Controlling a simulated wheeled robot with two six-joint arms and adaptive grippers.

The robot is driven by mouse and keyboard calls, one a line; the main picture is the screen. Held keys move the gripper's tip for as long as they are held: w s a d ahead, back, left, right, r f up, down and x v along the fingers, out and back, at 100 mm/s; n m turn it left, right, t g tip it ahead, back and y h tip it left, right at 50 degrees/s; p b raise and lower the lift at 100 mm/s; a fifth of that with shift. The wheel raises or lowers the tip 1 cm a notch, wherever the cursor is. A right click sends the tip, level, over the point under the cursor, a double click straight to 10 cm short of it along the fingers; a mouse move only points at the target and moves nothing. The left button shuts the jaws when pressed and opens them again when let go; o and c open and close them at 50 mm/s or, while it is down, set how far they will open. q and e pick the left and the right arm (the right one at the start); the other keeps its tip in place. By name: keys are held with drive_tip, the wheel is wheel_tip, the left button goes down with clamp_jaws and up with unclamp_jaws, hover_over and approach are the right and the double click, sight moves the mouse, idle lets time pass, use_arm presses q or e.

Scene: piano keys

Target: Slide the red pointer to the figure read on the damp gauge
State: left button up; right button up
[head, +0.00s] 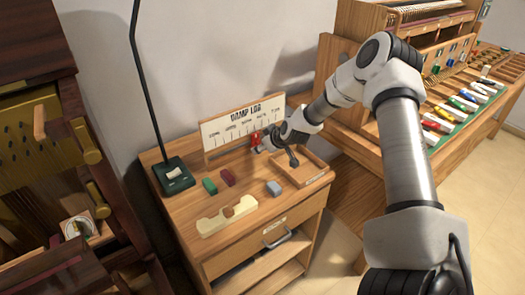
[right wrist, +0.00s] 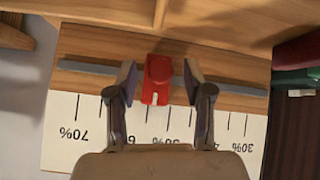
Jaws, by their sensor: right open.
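The red pointer (right wrist: 158,80) sits on the grey rail of the damp log scale; it also shows in the head view (head: 256,139). My right gripper (right wrist: 158,76) is open, with one finger on each side of the pointer. The left finger in the wrist view is very close to it; a small gap shows at the right finger. The scale board (head: 232,127) runs from 70% to 30% in the wrist view, left to right. The pointer's notch is between those ends, near the middle; my fingers hide nearby labels. A round white dial (head: 77,228), possibly the damp gauge, is at left; its reading is too small to tell.
The cabinet top (head: 247,178) carries a lamp base (head: 174,174), green (head: 210,186) and dark red (head: 228,177) blocks, a grey block (head: 273,188), a pale wooden piece (head: 228,216) and a shallow tray (head: 313,170). A bench with coloured tools (head: 462,103) stands right.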

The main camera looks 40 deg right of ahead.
drive_tip(key=shift+r, duration=0.15)
clamp_jaws()
drive_tip(key=shift+d+p, duration=0.25)
drive_tip(key=shift+p, duration=0.1)
unclamp_jaws()
